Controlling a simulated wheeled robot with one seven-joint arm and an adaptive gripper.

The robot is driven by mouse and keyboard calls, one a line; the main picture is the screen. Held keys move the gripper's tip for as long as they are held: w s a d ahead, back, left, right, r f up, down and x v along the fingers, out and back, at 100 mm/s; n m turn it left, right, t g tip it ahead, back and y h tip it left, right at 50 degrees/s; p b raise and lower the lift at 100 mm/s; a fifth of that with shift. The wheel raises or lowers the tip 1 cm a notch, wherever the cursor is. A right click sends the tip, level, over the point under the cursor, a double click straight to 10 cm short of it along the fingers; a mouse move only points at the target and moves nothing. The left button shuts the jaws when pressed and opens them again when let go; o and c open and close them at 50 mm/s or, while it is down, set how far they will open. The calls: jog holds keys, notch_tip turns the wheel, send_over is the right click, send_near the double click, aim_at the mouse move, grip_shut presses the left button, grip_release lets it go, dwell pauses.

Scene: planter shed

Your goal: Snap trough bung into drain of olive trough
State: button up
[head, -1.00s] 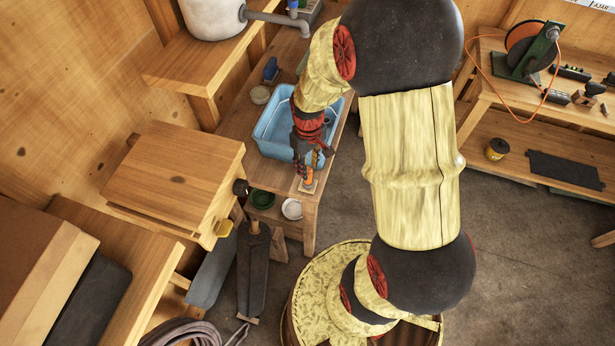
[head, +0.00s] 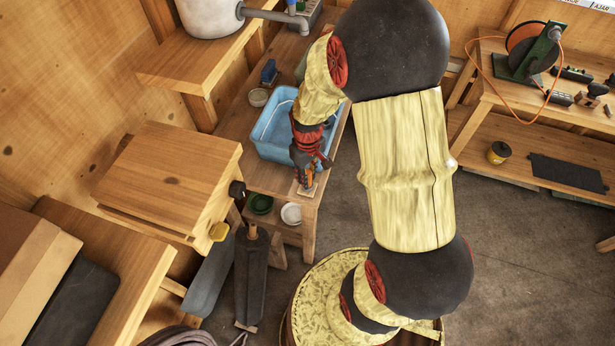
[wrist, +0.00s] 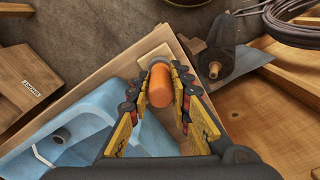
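The fingers look open, with narrow gaps beside the orange body. In the head view, my gripper (head: 305,178) is low over the pad and mostly hides the bung. A blue trough (head: 268,140) sits on the bench just behind; the wrist view shows its blue wall (wrist: 100,100) and a grey drain stub (wrist: 60,135).
A green dish (head: 260,204) and a white dish (head: 291,214) sit below the bench's front end. A wooden box (head: 170,180) with a black knob stands to the left. A dark hanging tool (head: 251,270) is close by. Open floor lies to the right.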

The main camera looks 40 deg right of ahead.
aim_at(308, 172)
grip_shut()
jog(key=shift+r+p, duration=2)
jog(key=shift+r, duration=0.55)
jog(key=shift+s+f, duration=0.1)
